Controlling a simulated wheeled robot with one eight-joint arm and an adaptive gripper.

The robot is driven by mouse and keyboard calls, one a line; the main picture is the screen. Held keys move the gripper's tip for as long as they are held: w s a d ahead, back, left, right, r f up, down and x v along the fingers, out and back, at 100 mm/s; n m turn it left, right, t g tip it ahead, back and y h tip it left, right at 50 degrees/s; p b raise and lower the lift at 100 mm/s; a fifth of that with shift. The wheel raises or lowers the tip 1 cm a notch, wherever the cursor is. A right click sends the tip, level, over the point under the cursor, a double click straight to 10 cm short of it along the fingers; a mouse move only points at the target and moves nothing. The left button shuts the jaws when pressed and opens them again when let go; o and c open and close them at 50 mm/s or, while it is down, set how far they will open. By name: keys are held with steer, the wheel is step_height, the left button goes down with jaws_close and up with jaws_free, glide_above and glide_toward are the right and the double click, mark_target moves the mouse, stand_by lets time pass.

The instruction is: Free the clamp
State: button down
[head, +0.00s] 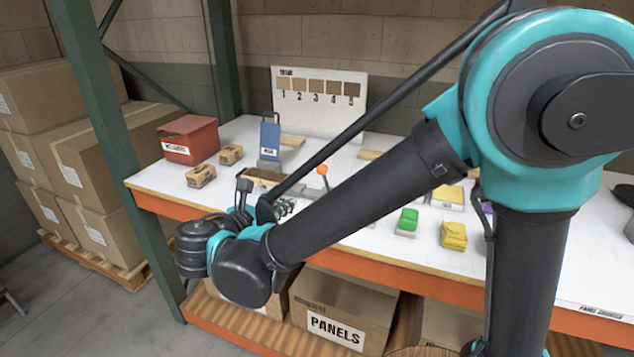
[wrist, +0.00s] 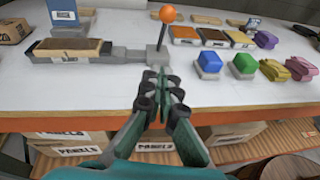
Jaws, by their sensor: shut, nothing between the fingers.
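The clamp's lever has an orange ball knob (wrist: 167,13) on a thin dark rod that stands nearly upright, leaning slightly. The rod rises from a grey block (wrist: 153,57) at the right end of a grey fixture, where a brown panel (wrist: 70,47) lies. In the head view the knob (head: 322,170) stands beyond my forearm, which hides part of the fixture. My gripper (wrist: 162,80) is shut and empty, in front of the grey block at the table's front edge. In the head view the gripper (head: 284,207) is partly hidden by my arm.
A blue button (wrist: 209,61) and a green button (wrist: 245,62) stand right of the gripper, with yellow and purple pieces beyond. A blue upright holder (head: 270,138), small cartons (head: 201,176) and a red bin (head: 188,139) stand left. Bare white tabletop (wrist: 60,95) lies front left.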

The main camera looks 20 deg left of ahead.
steer(key=shift+w, duration=0.15)
steer(key=x, duration=0.9)
steer(key=shift+w+d+f, duration=0.1)
steer(key=shift+w+f, duration=0.05)
steer(key=shift+w, duration=0.15)
steer(key=w+r, duration=0.1)
steer(key=w+d+r, duration=0.1)
steer(key=w, duration=0.1)
steer(key=shift+w, duration=0.15)
steer(key=shift+w, duration=0.1)
